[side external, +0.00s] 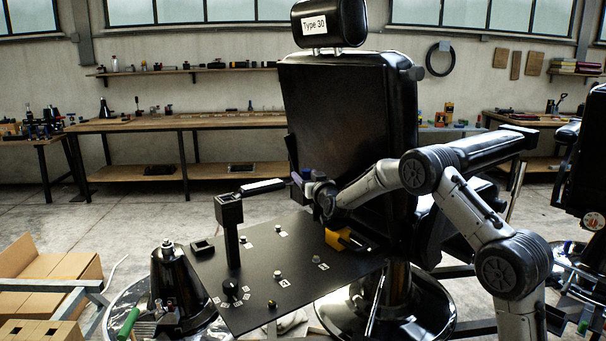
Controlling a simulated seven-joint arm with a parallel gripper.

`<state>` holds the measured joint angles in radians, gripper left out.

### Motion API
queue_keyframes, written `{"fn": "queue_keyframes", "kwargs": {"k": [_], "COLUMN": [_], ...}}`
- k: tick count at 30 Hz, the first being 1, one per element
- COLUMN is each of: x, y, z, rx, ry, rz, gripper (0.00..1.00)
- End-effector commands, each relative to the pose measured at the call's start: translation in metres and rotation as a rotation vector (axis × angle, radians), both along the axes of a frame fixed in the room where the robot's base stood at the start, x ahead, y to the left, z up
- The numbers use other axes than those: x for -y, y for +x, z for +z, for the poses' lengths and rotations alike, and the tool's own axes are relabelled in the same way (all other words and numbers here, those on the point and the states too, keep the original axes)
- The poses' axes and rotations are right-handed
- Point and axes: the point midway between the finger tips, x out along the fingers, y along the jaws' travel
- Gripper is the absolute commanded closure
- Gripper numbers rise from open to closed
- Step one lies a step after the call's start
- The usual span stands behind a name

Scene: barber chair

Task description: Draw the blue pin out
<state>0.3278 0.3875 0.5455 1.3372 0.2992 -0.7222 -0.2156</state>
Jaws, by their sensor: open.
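A black panel (262,301) stands in front of the chair, with a black upright post (232,232) at its left part. My gripper (304,186) is at the end of my grey arm, above the panel and in front of the chair back. It is small and dark here, with its fingers towards the left. Small blue-purple parts show at its tip; I cannot tell whether they are the blue pin or part of the gripper. A bar with a white face (263,187) is beside the tip, above and right of the post top. No blue pin shows clearly elsewhere on the panel.
Several small knobs with white labels (284,282) stand on the panel, and a dial (230,288) is near the post foot. A yellow part (338,240) is at the panel's back right. The black chair (340,115) rises behind. A green-handled tool (128,322) is at lower left.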

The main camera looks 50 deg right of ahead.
Motion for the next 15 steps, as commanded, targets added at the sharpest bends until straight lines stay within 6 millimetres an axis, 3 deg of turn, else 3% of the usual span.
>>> {"fn": "queue_keyframes", "kwargs": {"k": [6, 15], "x": [0.013, 0.017], "y": [0.022, 0.029], "z": [0.000, 0.000], "rx": [-0.001, -0.001], "ry": [-0.001, 0.000], "rz": [0.000, 0.000], "gripper": [0.33, 0.33]}}
